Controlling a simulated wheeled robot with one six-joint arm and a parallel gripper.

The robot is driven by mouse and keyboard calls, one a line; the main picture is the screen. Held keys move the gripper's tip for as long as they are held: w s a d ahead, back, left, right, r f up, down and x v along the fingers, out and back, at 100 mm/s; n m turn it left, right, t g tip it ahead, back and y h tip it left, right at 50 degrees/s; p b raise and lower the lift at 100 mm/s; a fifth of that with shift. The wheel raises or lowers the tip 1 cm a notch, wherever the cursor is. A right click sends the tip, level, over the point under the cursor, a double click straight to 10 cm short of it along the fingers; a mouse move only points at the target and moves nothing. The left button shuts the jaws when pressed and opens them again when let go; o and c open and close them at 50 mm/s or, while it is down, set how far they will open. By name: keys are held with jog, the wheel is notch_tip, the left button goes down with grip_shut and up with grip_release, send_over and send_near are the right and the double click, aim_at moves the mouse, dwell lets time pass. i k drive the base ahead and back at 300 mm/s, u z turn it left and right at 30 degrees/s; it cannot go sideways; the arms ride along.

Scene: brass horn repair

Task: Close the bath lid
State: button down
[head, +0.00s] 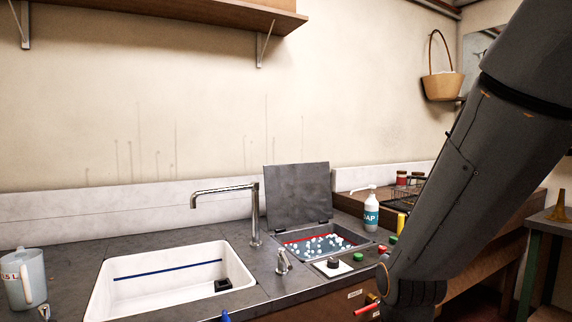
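The bath (295,243) is a rectangular basin set into the dark counter, right of the sink. A red line runs along its inner wall, and many small white and pale blue bits lie inside. Its dark grey lid (298,193) stands open, almost upright, at the back edge of the bath against the white splashback. My arm comes down from the upper right, in front of the counter's right part. My gripper is not in view, so its state and anything in it are hidden.
A white sink (130,297) with a tall metal tap (255,215) lies left of the bath. A knob panel (333,266) is in front of the bath. A soap bottle (371,212) stands close right of it. A measuring jug (22,278) is far left.

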aim_at(296, 194)
jog(key=k, duration=1)
jog(key=z, duration=0.85)
jog(key=i, duration=0.95)
jog(key=z, duration=0.45)
jog(key=i, duration=0.8)
jog(key=u, duration=0.7)
jog(key=i, duration=0.65)
jog(key=u, duration=0.8)
